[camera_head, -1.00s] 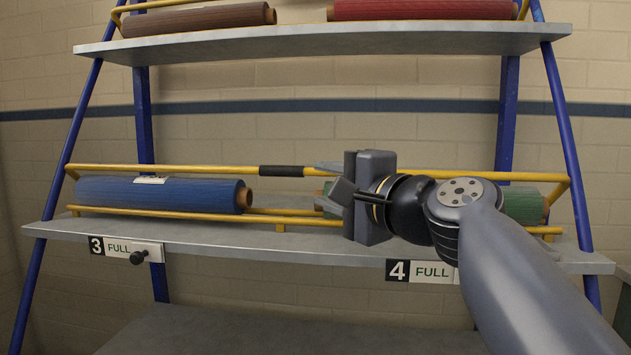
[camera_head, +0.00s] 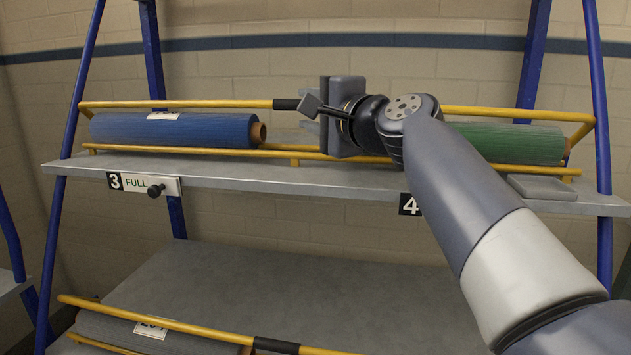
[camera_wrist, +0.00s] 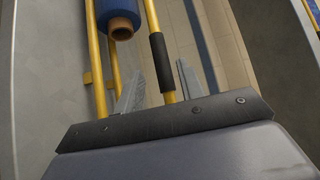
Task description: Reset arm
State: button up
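My gripper (camera_head: 309,108) is at the middle of the rack's middle shelf, at the upper yellow rail, pointing left. In the wrist view my gripper (camera_wrist: 160,70) has its two grey fingers apart. The yellow rail with its black sleeve (camera_wrist: 160,60) runs through the gap between them, with space showing at the sides. In the head view the black sleeve (camera_head: 286,104) shows just left of the gripper, and the gripper body hides the rail behind it. I cannot tell whether a finger touches the rail.
A blue roll (camera_head: 180,130) lies left on the middle shelf (camera_head: 240,177), a green roll (camera_head: 510,143) right. Sign 3 FULL (camera_head: 140,184) is on the shelf edge; sign 4 (camera_head: 409,204) is partly hidden by my arm. A lower rail (camera_head: 190,327) and grey roll (camera_head: 105,328) are below.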

jog(key=shift+x, duration=1.1)
jog(key=v, duration=1.1)
jog(key=x, duration=0.7)
jog(key=p+x, duration=0.1)
jog(key=x, duration=0.3)
jog(key=shift+w+r, duration=0.1)
jog(key=shift+r, duration=0.25)
jog(key=shift+w+r+m+p, duration=0.1)
jog(key=shift+r+m+p, duration=0.2)
jog(key=shift+p, duration=0.7)
jog(key=shift+w+d+r+g+h+p, duration=0.1)
jog(key=shift+w+r+g+h+p, duration=0.2)
jog(key=shift+p, duration=0.75)
jog(key=shift+f+m, duration=0.1)
jog(key=shift+m, duration=0.2)
jog(key=shift+w+f+p, duration=0.1)
jog(key=shift+p, duration=0.25)
